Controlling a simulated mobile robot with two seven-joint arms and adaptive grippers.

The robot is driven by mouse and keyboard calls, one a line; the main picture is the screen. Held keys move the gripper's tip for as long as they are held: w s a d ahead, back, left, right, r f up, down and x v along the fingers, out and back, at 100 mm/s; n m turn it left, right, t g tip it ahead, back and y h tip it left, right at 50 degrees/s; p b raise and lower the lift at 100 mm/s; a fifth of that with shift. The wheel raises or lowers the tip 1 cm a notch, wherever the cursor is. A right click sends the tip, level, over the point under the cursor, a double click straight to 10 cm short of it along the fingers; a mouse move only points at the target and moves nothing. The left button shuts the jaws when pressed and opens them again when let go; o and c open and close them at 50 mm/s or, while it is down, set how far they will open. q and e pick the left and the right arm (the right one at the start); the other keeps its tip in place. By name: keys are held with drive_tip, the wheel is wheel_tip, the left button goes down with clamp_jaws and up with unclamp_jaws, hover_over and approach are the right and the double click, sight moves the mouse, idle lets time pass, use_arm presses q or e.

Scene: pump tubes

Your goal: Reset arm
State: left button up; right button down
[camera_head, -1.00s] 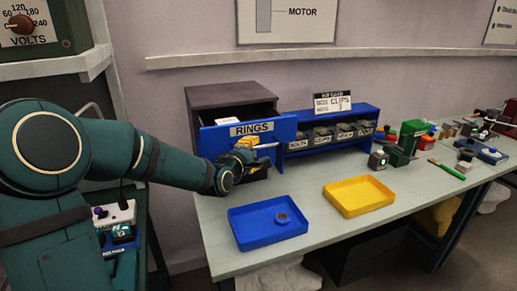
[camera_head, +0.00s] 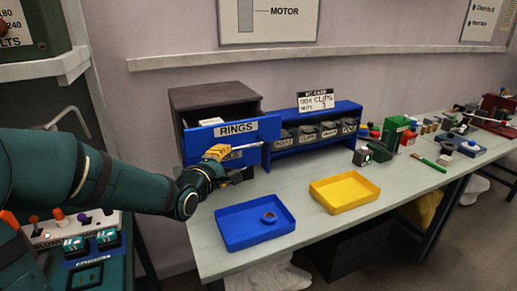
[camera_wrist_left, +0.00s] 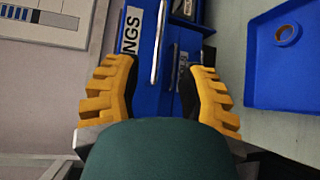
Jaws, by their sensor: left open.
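My left gripper (camera_head: 230,163) is open and empty in front of the blue RINGS drawer (camera_head: 205,135). The drawer is pulled out of its dark cabinet (camera_head: 215,97), and a white item shows inside it. In the left wrist view, the yellow fingers of my left gripper (camera_wrist_left: 162,72) are spread wide. The drawer's metal handle (camera_wrist_left: 158,40) lies ahead, between the finger lines. I see a gap between each finger and the handle. My right gripper is not in view.
A blue tray (camera_head: 228,236) holding a ring (camera_head: 269,217) sits on the bench, beside an empty yellow tray (camera_head: 323,203). A blue bin rack (camera_head: 318,107) stands behind. Tools and parts crowd the right end. A switch panel (camera_head: 85,228) is at lower left.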

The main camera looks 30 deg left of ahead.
use_arm(q)
drive_tip(key=s+d+f+m+g+h, duration=0.15)
drive_tip(key=d+f+m+g, duration=0.25)
drive_tip(key=d+f, duration=0.55)
drive_tip(key=s+d+f+m+g+h, duration=0.1)
drive_tip(key=d+f+m+g+h, duration=0.25)
drive_tip(key=f, duration=1.15)
drive_tip(key=s+d+f+m+g, duration=0.7)
drive_tip(key=s+d+f+m, duration=0.4)
drive_tip(key=s+f, duration=0.4)
drive_tip(key=shift+s+d+f, duration=0.3)
drive_tip(key=shift+s+f, duration=0.05)
drive_tip(key=shift+f, duration=0.1)
